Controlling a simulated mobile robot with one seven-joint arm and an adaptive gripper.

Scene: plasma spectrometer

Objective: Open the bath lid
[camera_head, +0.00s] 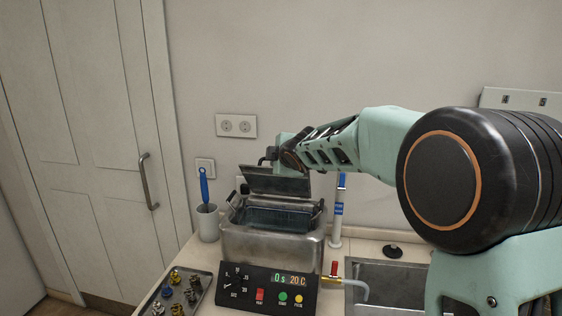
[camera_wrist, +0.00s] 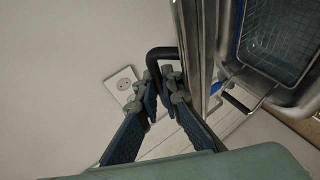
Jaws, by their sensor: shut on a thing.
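The steel bath (camera_head: 270,240) stands on the counter with a control panel on its front. Its lid (camera_head: 276,182) is raised and tilted up at the back, and the basin with a wire basket (camera_head: 275,218) shows below it. In the wrist view the lid (camera_wrist: 194,45) is seen nearly edge-on, with the basket (camera_wrist: 280,40) to its right. My gripper (camera_wrist: 166,90) is shut on the black lid handle (camera_wrist: 160,55). In the head view my gripper (camera_head: 279,156) is at the lid's upper edge, its fingers mostly hidden.
A cup with a blue brush (camera_head: 207,222) stands left of the bath. A tray of small parts (camera_head: 180,295) lies at front left. A white and blue tube (camera_head: 338,210) stands close on the right, near a brass tap and the sink (camera_head: 390,285). The wall with sockets (camera_head: 236,126) is behind.

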